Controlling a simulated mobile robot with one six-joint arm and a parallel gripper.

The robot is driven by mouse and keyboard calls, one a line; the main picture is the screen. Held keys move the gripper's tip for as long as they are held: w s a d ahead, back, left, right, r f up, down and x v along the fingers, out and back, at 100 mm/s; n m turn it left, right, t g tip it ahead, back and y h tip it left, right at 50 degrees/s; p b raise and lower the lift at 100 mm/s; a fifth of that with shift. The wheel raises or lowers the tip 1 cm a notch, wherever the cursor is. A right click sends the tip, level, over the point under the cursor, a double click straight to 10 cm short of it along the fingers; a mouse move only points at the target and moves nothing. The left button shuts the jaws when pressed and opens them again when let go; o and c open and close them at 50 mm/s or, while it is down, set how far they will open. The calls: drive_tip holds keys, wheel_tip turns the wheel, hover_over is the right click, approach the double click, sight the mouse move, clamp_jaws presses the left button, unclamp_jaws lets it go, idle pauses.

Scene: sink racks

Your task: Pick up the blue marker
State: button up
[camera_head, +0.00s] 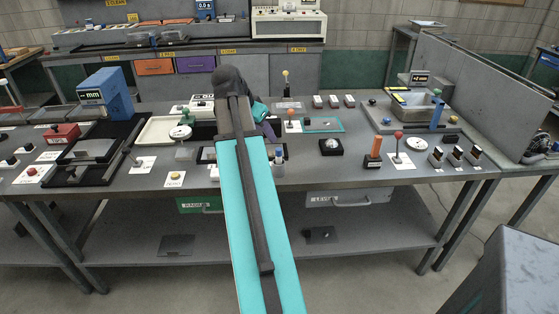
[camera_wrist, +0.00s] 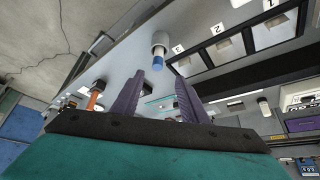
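A small upright white piece with a blue end (camera_wrist: 158,62), which looks like the blue marker in a light holder (camera_wrist: 160,40), shows in the wrist view just beyond my fingertips. It seems to be the small piece on the bench right of my arm in the head view (camera_head: 279,170). My gripper (camera_wrist: 160,85) has two purple fingers, spread apart with nothing between them. In the head view my gripper (camera_head: 268,128) is partly hidden behind my arm, above the middle of the bench. The fingers do not appear to touch the marker.
A black frame with numbered compartments (camera_wrist: 222,48) lies close beside the marker. An orange block (camera_head: 374,147) and a red-knobbed lever (camera_head: 398,143) stand to the right. Bare bench (camera_head: 330,172) lies at the front.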

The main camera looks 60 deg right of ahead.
sight(277, 150)
drive_tip(key=p+x, duration=0.1)
drive_tip(key=x, duration=0.7)
idle(0.4)
drive_tip(key=shift+f, duration=0.1)
drive_tip(key=shift+s+p+x, duration=0.25)
drive_tip(key=shift+p+x, duration=0.65)
drive_tip(key=shift+x, duration=1.65)
drive_tip(key=shift+c, duration=0.2)
clamp_jaws()
